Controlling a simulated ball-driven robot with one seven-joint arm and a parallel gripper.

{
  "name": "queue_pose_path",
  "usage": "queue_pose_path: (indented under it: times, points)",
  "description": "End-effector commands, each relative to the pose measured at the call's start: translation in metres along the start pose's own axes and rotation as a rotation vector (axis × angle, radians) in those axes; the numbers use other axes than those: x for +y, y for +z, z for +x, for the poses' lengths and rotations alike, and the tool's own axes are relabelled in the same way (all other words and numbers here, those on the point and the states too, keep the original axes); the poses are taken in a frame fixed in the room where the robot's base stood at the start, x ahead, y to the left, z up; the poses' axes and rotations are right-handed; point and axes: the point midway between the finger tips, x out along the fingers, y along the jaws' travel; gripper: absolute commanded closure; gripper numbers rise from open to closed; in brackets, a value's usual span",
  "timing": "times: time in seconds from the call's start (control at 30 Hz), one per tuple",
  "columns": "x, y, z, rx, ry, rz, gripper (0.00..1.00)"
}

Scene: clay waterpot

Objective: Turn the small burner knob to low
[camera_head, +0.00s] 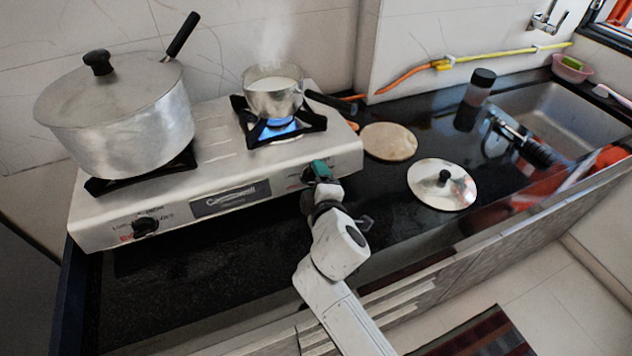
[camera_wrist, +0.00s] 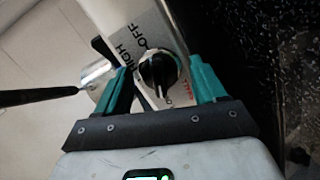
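The small burner's black knob (camera_wrist: 158,72) sits on the stove's front panel in the wrist view. Its pointer ridge can be made out only faintly. "OFF" and "HIGH" are printed beside it. The teal fingers of my gripper (camera_wrist: 160,88) stand open on either side of the knob, with visible gaps. In the head view, my gripper (camera_head: 318,172) is at the right end of the stove front and mostly hides this knob. The small burner (camera_head: 280,129) shows a blue flame under a small steaming pot (camera_head: 273,98) of white liquid.
A large lidded pot (camera_head: 130,130) stands on the left burner, with another knob (camera_head: 145,226) below it. The small pot's dark handle (camera_head: 330,103) points right. A round board (camera_head: 388,141) and a metal lid (camera_head: 441,190) lie on the black counter. The sink is beyond.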

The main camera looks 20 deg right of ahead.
Motion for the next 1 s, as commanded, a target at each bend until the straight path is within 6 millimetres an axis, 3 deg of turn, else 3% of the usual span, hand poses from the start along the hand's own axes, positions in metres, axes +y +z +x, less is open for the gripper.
queue_pose_path:
  times: [0.23, 0.37, 0.8, 1.0]
  points:
    - [0.000, 0.000, -0.001, 0.000, 0.001, 0.001, 0.30]
    - [-0.001, 0.000, -0.012, 0.000, -0.001, 0.000, 0.30]
    - [-0.001, 0.000, -0.089, 0.000, -0.002, 0.001, 0.30]
    - [-0.001, 0.000, -0.106, 0.000, 0.000, 0.000, 0.30]
